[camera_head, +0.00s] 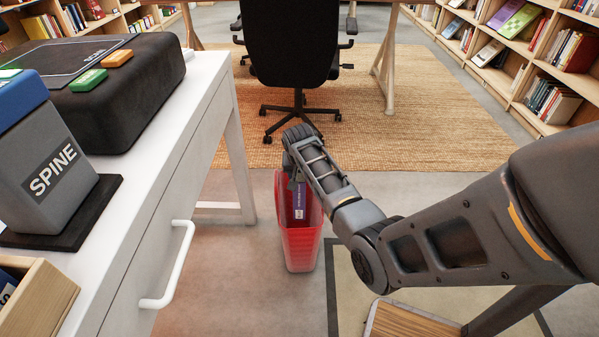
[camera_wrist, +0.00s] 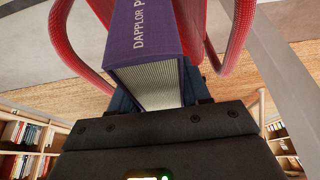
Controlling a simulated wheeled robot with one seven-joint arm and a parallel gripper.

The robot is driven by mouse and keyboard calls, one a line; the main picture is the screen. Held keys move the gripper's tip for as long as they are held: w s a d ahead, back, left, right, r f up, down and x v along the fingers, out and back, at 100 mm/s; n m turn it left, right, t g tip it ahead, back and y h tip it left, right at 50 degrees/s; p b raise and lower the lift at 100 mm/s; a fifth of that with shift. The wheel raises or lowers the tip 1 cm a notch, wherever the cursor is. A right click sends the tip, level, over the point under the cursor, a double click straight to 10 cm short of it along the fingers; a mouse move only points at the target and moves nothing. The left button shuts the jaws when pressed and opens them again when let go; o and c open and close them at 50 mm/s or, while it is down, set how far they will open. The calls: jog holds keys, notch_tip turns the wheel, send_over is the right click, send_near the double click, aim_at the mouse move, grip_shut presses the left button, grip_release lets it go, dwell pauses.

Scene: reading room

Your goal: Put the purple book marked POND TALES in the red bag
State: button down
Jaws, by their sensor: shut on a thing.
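The purple book (camera_head: 299,205) hangs spine-on below my gripper (camera_head: 297,175) in the head view. In the wrist view the book (camera_wrist: 165,40) shows its page edges and a purple side with white letters reading "DAPPLOR P", the rest cut off. My gripper (camera_wrist: 160,100) is shut on it. The red bag (camera_head: 300,250) stands upright on the floor beside the white desk. The book's lower part appears between the bag's raised sides, at its mouth; how deep it sits I cannot tell. Red handles (camera_wrist: 92,75) curve on both sides of the book in the wrist view.
The white desk (camera_head: 205,100) with a drawer handle (camera_head: 180,265) stands left of the bag. On it are a black box (camera_head: 125,95) and a grey block marked SPINE (camera_head: 55,175). A black office chair (camera_head: 295,50) stands behind on a woven rug (camera_head: 405,105). Bookshelves line the right.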

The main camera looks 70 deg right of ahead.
jog(key=shift+f+b, duration=0.9)
jog(key=shift+f, duration=0.65)
jog(key=shift+c, duration=2.2)
grip_release()
jog(key=shift+f, duration=0.1)
jog(key=p+v, duration=0.3)
jog(key=v, duration=0.5)
jog(key=shift+f, duration=0.1)
jog(key=shift+a, duration=0.15)
